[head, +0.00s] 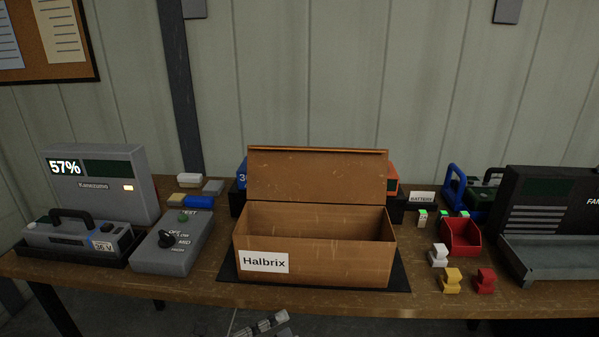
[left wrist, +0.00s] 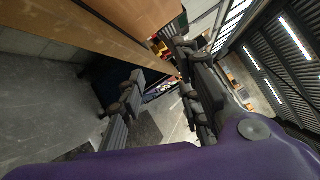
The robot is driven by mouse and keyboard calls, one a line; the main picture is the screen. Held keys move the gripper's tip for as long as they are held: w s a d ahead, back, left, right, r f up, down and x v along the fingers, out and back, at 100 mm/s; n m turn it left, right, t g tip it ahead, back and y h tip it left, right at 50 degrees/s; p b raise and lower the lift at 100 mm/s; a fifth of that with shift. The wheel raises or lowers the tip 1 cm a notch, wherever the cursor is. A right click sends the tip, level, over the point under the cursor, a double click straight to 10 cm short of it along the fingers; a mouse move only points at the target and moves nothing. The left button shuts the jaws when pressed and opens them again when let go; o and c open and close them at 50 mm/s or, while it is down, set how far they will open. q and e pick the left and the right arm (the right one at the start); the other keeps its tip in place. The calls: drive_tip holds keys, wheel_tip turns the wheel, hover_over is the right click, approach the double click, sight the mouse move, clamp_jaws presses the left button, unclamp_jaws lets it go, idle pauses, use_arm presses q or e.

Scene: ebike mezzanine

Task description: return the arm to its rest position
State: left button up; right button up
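My left gripper (left wrist: 158,65) shows in the left wrist view with its two grey fingers spread apart. Nothing is visible between them. It hangs low beside the wooden table edge (left wrist: 110,35), above a grey floor. In the head view, a small grey piece of my own arm or gripper shows at the bottom edge, below the front of the table; I cannot tell which arm it belongs to. My right gripper is in neither view.
On the workbench (head: 190,290), an open cardboard box (head: 340,262) labelled Halbrix stands on a dark mat. Left are a charger (head: 100,200), a battery (head: 75,236) and a dial unit (head: 172,245). Right are a red bin (head: 461,238), small coloured blocks and a dark machine (head: 550,210).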

use_arm(q)
drive_tip(key=s+a+f+n+t+y+p, duration=0.1)
drive_tip(key=s+a+f+n+t+y, duration=0.35)
drive_tip(key=n, duration=0.75)
drive_tip(key=s+a+f+n+t+y+p, duration=0.1)
drive_tip(key=s+a+f+n+y, duration=0.4)
drive_tip(key=a+f+n+y, duration=0.45)
drive_tip(key=s+f+n+g+y, duration=0.1)
drive_tip(key=s+f+n, duration=0.3)
drive_tip(key=s, duration=0.5)
drive_tip(key=s+a+f+n+g+y+p, duration=0.1)
drive_tip(key=s+f+n+g, duration=0.2)
drive_tip(key=s+n, duration=0.5)
drive_tip(key=shift+s+a+f+n+g, duration=0.25)
drive_tip(key=shift+s+f+n+g, duration=0.25)
drive_tip(key=shift+g, duration=0.35)
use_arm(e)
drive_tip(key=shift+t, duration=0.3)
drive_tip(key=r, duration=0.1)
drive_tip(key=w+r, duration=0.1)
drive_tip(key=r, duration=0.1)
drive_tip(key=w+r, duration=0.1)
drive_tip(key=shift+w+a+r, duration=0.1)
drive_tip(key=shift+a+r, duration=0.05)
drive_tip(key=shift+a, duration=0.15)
